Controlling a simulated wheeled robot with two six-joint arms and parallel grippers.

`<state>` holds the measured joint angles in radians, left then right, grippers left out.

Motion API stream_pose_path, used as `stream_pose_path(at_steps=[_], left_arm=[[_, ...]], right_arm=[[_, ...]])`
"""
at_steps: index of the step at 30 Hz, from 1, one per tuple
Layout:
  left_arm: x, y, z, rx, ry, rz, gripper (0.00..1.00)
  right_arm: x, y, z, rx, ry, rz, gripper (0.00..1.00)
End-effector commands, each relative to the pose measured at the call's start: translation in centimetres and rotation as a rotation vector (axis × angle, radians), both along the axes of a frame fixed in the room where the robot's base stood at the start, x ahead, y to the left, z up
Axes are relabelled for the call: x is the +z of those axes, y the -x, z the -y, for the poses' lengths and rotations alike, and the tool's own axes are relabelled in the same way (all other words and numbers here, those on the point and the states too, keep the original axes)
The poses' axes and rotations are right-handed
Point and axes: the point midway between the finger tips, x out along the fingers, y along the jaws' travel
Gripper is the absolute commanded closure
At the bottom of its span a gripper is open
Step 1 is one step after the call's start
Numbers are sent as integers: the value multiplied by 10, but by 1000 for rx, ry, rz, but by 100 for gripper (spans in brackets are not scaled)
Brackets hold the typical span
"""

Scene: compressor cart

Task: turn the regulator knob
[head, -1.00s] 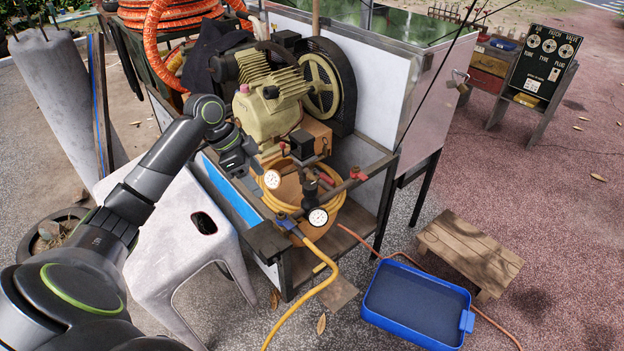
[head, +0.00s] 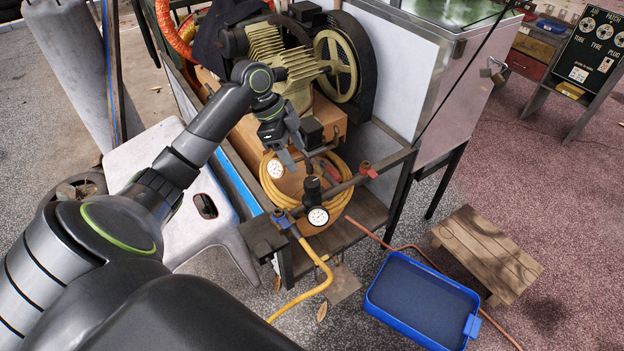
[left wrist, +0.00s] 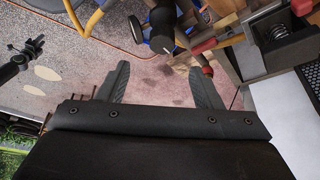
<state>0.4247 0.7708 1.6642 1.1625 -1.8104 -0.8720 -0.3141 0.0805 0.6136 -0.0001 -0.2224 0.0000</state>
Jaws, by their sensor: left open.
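The regulator on the cart's front pipe has a black knob (head: 312,185) on top and a white-faced gauge (head: 318,216) below it. My left gripper (head: 297,157) is open and empty, above and slightly left of the knob, apart from it in the head view. In the left wrist view the black knob (left wrist: 161,30) shows beyond the open fingers (left wrist: 160,76), near the top middle. It is not between the fingertips. My right gripper is in neither view.
A second gauge (head: 275,169) and a coiled yellow hose (head: 268,190) sit close to my gripper. A red valve handle (head: 367,169) is to the right on the pipe. The compressor (head: 290,70) stands behind. A blue tray (head: 420,300) and a wooden stool (head: 485,250) are on the ground.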

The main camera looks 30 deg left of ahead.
Motion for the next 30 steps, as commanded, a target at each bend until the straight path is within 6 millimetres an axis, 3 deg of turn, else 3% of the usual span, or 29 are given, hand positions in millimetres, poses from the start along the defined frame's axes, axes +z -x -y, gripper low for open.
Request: stream_pose_path(at_steps=[4, 9, 15, 29, 30], left_arm=[[-31, -5, 14, -1, 6, -3, 40], [-63, -10, 26, 1, 5, -2, 40], [-91, -15, 35, 1, 2, -1, 40], [-102, -17, 39, -1, -1, 1, 40], [-102, -17, 39, -1, -1, 1, 46]], right_arm=[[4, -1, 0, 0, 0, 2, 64], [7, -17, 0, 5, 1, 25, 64], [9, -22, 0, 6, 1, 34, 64], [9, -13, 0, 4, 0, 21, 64], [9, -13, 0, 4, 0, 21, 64]])
